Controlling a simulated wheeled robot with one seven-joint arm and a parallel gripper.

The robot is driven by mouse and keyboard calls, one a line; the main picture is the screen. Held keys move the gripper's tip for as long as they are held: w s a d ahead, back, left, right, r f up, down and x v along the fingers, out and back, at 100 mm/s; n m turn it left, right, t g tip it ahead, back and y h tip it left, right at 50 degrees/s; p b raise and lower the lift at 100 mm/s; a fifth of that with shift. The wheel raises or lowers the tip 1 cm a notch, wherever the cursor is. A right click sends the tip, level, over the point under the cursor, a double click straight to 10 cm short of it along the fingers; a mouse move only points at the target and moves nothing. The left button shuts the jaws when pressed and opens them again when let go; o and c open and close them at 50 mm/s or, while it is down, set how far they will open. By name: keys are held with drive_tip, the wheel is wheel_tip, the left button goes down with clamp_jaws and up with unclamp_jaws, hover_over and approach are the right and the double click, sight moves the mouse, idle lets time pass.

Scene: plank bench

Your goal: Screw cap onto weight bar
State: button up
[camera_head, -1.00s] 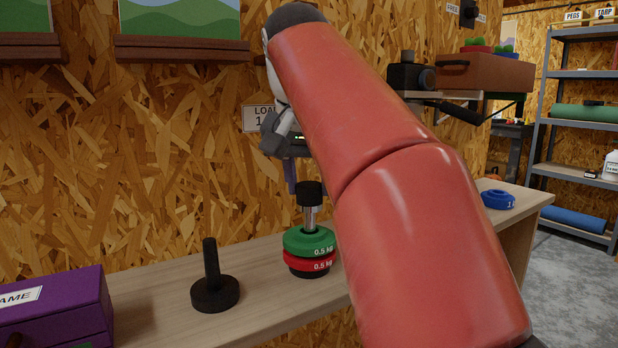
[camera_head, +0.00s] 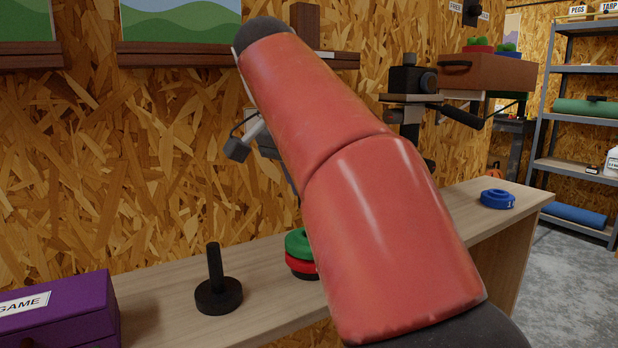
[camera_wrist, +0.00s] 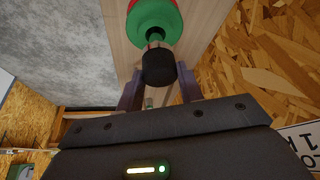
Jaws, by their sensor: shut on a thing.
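My gripper (camera_wrist: 159,70) is shut on the black cap (camera_wrist: 158,63), with one finger on each side of it in the wrist view. The cap lines up with the end of the weight bar (camera_wrist: 154,37), whose short metal part shows between the cap and the plates; I cannot tell how tightly it sits. The green plate (camera_head: 296,241) lies above the red plate (camera_head: 301,264) on the bar, which stands on the bench. The green plate also shows in the wrist view (camera_wrist: 148,22). In the head view my arm hides the bar's top, the cap and my fingers.
A black stand with an upright peg (camera_head: 217,294) is left of the plates on the wooden bench (camera_head: 165,290). A purple game box (camera_head: 60,312) is at the front left. A blue ring weight (camera_head: 497,199) lies at the far right end. Bench between is mostly clear.

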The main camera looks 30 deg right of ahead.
idle(0.3)
drive_tip(key=shift+w+m+g, duration=0.1)
drive_tip(key=shift+m+g, duration=0.6)
drive_tip(key=shift+m, duration=0.9)
drive_tip(key=m+g, duration=0.1)
drive_tip(key=m, duration=0.1)
drive_tip(key=shift+w+m, duration=0.1)
drive_tip(key=shift+m, duration=0.3)
drive_tip(key=o, duration=1.1)
drive_tip(key=shift+c, duration=0.2)
